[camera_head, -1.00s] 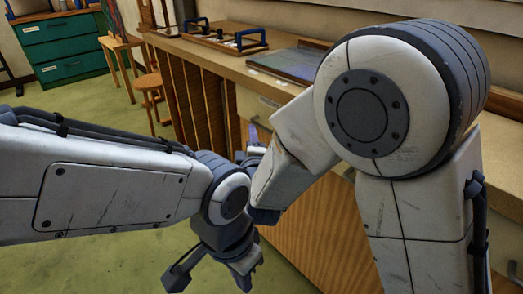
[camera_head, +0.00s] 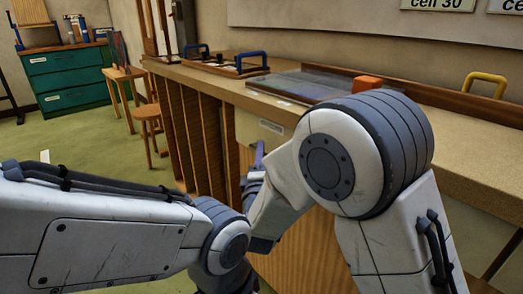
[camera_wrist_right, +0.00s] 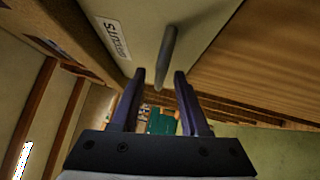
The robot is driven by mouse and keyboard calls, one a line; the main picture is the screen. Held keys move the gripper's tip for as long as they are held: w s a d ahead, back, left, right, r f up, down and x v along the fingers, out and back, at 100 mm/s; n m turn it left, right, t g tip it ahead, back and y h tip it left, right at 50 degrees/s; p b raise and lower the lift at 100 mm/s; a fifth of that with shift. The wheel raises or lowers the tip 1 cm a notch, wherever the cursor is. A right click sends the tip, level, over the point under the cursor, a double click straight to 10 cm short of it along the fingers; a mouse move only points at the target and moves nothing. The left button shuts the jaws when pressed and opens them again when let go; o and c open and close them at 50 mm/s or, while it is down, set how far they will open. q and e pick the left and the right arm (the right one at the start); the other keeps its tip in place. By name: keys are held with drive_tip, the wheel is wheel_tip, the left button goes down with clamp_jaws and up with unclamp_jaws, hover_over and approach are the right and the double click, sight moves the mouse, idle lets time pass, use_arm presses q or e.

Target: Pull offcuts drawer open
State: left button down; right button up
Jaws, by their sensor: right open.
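The offcuts drawer (camera_head: 250,130) is a pale front with a white label, set under the bench top. It looks shut in the head view. In the right wrist view, its front (camera_wrist_right: 190,14) fills the top, with the label reading sideways. Its grey bar handle (camera_wrist_right: 168,50) points down between the fingertips of my right gripper (camera_wrist_right: 160,76). The fingers are open with space around the handle end; I see no clear contact. In the head view, my right gripper (camera_head: 258,152) is mostly hidden behind my right arm. My left gripper is below the picture.
The bench top (camera_head: 225,82) holds a blue-handled frame (camera_head: 228,65), a dark glass panel (camera_head: 310,85), an orange block (camera_head: 367,84) and a yellow handle (camera_head: 486,82). Wooden slats (camera_head: 195,125) stand left of the drawer. A stool (camera_head: 148,115) and green cabinet (camera_head: 68,78) stand farther back.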

drive_tip(key=shift+w+r, duration=0.1)
drive_tip(key=shift+w, duration=0.6)
clamp_jaws()
idle(1.0)
